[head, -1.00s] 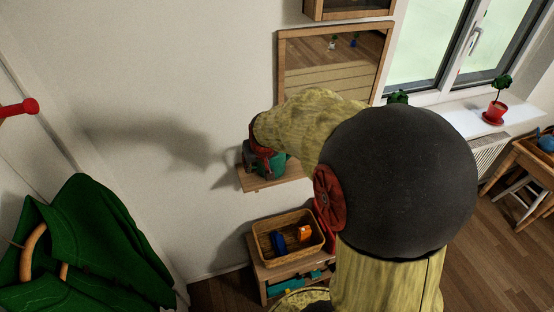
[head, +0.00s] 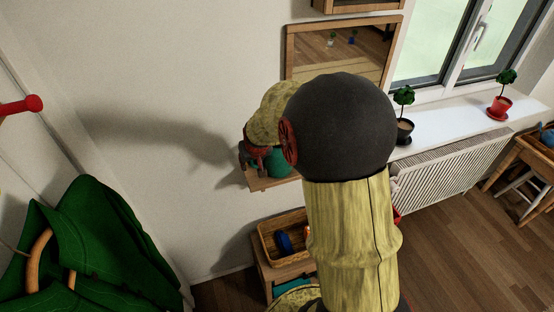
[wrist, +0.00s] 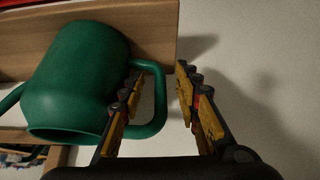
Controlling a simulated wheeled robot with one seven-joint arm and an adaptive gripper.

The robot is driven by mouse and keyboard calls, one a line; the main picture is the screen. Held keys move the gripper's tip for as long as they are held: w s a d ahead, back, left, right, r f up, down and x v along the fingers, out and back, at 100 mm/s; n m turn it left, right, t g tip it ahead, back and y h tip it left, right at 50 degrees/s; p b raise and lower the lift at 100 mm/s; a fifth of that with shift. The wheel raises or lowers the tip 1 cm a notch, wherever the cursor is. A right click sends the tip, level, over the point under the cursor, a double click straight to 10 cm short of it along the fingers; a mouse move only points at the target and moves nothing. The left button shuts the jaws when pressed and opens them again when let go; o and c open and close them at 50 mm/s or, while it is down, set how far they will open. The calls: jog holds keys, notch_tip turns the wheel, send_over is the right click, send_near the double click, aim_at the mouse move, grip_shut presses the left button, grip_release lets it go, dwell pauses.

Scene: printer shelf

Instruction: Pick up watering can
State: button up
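The green watering can (wrist: 80,80) fills the left of the wrist view. It stands on a small wooden wall shelf (wrist: 150,30), with its handle to the right and part of its spout cut off at the left edge. My gripper (wrist: 158,82) is open. Its left finger reaches into the handle loop and its right finger is outside the loop, with a gap between handle and right finger. In the head view the watering can (head: 279,164) shows partly behind my arm, with my gripper (head: 254,160) at it; the fingers are hard to make out there.
Below the shelf a wicker basket (head: 268,241) holds a blue item (head: 284,242). A framed mirror (head: 303,50) hangs above. Potted plants (head: 405,125) stand on the windowsill at right. Green cloth (head: 110,240) hangs at lower left. The wall is close behind the shelf.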

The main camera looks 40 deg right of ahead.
jog(key=shift+c, duration=1.2)
grip_shut()
jog(key=shift+r, duration=0.1)
